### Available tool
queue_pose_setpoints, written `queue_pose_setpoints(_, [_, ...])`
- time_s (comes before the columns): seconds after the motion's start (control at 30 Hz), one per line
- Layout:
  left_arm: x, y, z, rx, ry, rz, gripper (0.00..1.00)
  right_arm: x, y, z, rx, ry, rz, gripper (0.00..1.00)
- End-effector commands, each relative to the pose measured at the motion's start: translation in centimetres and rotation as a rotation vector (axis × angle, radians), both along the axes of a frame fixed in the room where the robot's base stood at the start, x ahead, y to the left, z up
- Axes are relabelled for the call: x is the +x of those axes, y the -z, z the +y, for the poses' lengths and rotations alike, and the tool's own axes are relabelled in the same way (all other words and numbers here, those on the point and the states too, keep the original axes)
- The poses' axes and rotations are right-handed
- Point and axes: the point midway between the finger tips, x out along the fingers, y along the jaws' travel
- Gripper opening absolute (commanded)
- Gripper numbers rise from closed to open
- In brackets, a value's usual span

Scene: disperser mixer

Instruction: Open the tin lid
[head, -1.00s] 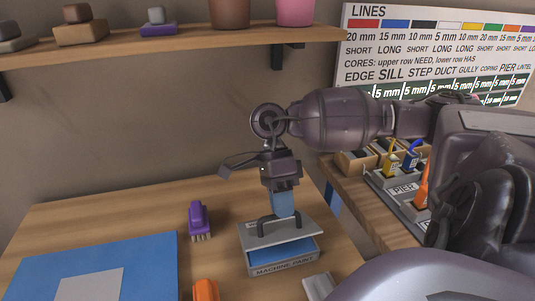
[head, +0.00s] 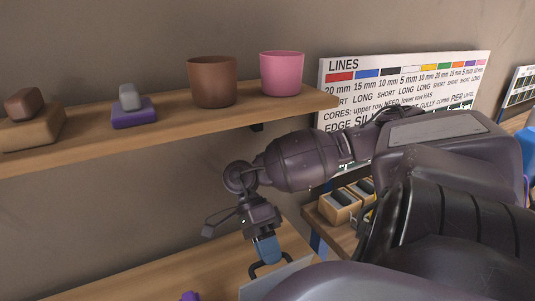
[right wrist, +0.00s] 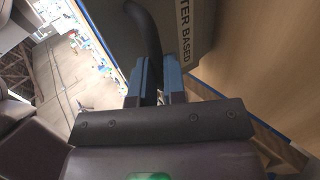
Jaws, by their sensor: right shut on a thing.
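My right gripper (head: 268,256) reaches down from my right arm with its blue fingers shut on the dark handle (head: 256,269) of the tin lid. The grey lid (head: 278,277) shows only in part at the bottom of the head view, below and right of the fingers. In the right wrist view the blue fingers (right wrist: 158,80) close around the curved dark handle (right wrist: 148,32). Beyond it is the lid's face (right wrist: 185,22), printed with "TER BASED". The tin's body is out of the head view, so its gap to the lid cannot be told. My left gripper is not in view.
A shelf (head: 180,118) above holds a brown pot (head: 212,82), a pink pot (head: 282,74) and small blocks. A purple thing (head: 190,296) just shows on the wooden table (head: 165,272). A "LINES" board (head: 400,75) stands behind my arm.

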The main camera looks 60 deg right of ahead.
Motion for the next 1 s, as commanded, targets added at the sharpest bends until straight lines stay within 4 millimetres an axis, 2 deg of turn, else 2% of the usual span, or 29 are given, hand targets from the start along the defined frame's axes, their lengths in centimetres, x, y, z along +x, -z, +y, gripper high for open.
queue_pose_setpoints(0.03, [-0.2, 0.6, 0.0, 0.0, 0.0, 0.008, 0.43, -0.1, 1.1, -0.2, -0.007, 0.006, 0.015, 0.0])
queue_pose_setpoints(0.4, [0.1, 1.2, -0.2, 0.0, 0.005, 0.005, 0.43, 1.2, 2.5, -1.0, 0.008, 0.004, 0.047, 0.0])
queue_pose_setpoints(0.63, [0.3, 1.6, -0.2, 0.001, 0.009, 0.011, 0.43, 1.6, 2.7, -1.3, 0.049, 0.002, 0.115, 0.0])
queue_pose_setpoints(1.0, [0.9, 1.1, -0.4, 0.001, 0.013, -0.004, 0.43, 1.7, 2.7, -1.4, 0.064, -0.001, 0.138, 0.0])
